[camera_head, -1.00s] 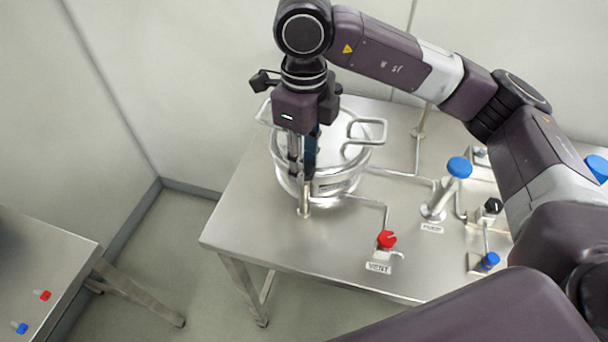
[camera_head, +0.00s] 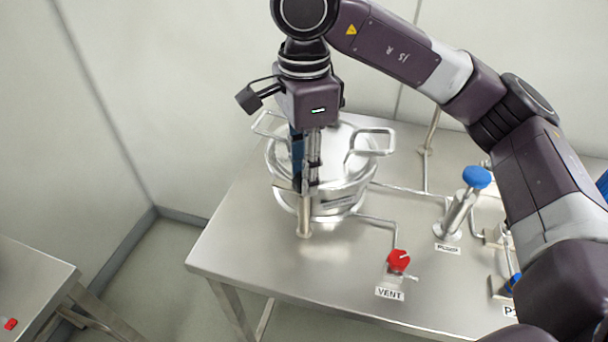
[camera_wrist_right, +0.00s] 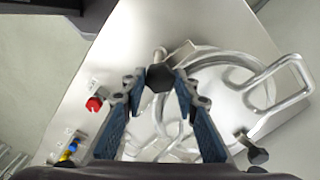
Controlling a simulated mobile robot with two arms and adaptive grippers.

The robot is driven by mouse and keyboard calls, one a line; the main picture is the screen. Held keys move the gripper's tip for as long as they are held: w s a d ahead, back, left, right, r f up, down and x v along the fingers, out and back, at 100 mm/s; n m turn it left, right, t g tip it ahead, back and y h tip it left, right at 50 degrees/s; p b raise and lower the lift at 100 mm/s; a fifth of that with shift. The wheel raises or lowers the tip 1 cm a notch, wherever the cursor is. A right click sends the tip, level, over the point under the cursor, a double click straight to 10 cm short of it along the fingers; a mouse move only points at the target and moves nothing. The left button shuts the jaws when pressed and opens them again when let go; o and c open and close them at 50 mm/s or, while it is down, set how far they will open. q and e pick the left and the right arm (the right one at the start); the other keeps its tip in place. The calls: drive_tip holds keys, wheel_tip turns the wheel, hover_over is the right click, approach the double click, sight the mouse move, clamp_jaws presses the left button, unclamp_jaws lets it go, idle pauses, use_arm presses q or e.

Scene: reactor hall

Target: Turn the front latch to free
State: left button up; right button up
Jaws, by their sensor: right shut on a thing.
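The silver reactor vessel (camera_head: 352,196) stands on the steel table, its lid carrying bent-tube handles (camera_head: 372,142). My right gripper (camera_head: 304,182) points down at the vessel's front rim, above a short metal post (camera_head: 304,222). In the right wrist view, a black six-sided knob (camera_wrist_right: 160,78) sits between the blue-padded fingertips, and the gripper is shut on it; I take it as the front latch. In the head view the gripper hides this knob. A second black knob (camera_wrist_right: 256,155) shows at the lower right of the wrist view. My left gripper is not in view.
On the table (camera_head: 250,262) are a red vent knob (camera_head: 399,260) with a VENT label and a blue-topped post (camera_head: 476,177) to the right. Thin pipes run between them and the vessel. A second table (camera_head: 35,285) stands at left, with floor between.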

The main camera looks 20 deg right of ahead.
drive_tip(key=shift+n, duration=0.7)
drive_tip(key=o, duration=1.2)
drive_tip(key=shift+c, duration=0.2)
drive_tip(key=shift+r, duration=0.1)
wheel_tip(320, 180, up, 12)
